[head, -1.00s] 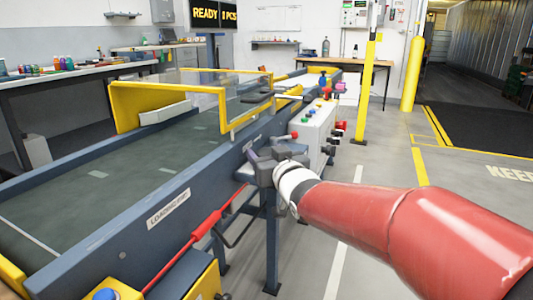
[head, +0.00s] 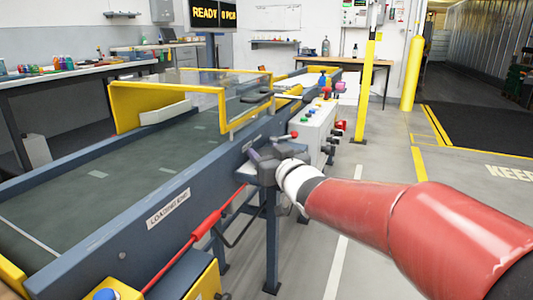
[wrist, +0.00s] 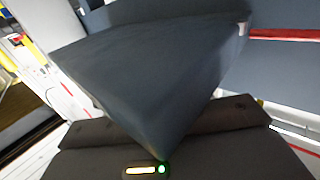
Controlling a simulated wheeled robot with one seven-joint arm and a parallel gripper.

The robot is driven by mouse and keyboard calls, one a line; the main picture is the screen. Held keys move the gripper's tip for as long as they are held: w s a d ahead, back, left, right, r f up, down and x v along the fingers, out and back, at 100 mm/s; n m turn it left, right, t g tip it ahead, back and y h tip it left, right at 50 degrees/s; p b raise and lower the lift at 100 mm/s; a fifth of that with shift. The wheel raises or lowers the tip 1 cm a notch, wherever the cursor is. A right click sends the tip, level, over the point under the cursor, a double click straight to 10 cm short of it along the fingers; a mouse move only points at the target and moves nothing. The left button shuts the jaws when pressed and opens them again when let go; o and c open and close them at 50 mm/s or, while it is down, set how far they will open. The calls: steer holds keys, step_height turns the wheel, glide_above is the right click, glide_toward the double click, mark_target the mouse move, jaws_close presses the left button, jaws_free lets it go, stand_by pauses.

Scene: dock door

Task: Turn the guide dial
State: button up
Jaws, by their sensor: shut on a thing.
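My gripper (head: 262,163) is at the outer side of the conveyor, by the blue-grey side rail, and is shut on a dark part there. In the head view the gripper's own body hides most of that part, which I take to be the guide dial. In the wrist view a large, smooth dark grey shape, likely the guide dial (wrist: 150,75), fills the middle very close to the camera. Its lower corner points down towards the gripper body. The dial's markings and exact angle cannot be seen.
The conveyor (head: 110,185) has a yellow-framed clear guard (head: 166,93). A control box (head: 314,128) with coloured buttons stands just beyond my gripper. A red rod (head: 196,235) runs along the near side. A yellow post (head: 366,90) stands farther back. The floor right of the conveyor is clear.

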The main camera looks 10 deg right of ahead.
steer(key=n+g+y+p, duration=0.1)
steer(key=y, duration=0.1)
steer(key=n+g+y+p, duration=0.1)
steer(key=n+y, duration=0.1)
steer(key=y, duration=0.1)
steer(key=shift+d+n, duration=0.15)
steer(key=shift+n, duration=0.15)
steer(key=n+g+y, duration=0.2)
steer(key=g+y, duration=0.1)
steer(key=shift+w+f+n+y, duration=0.1)
steer(key=shift+n+y, duration=0.2)
steer(key=shift+n, duration=0.1)
steer(key=shift+n+g+y+p, duration=1.35)
steer(key=shift+n+g+y, duration=0.8)
steer(key=shift+g, duration=0.75)
steer(key=shift+n, duration=0.25)
steer(key=o, duration=0.7)
steer(key=shift+a, duration=0.2)
steer(key=shift+c, duration=0.2)
steer(key=shift+d, duration=0.1)
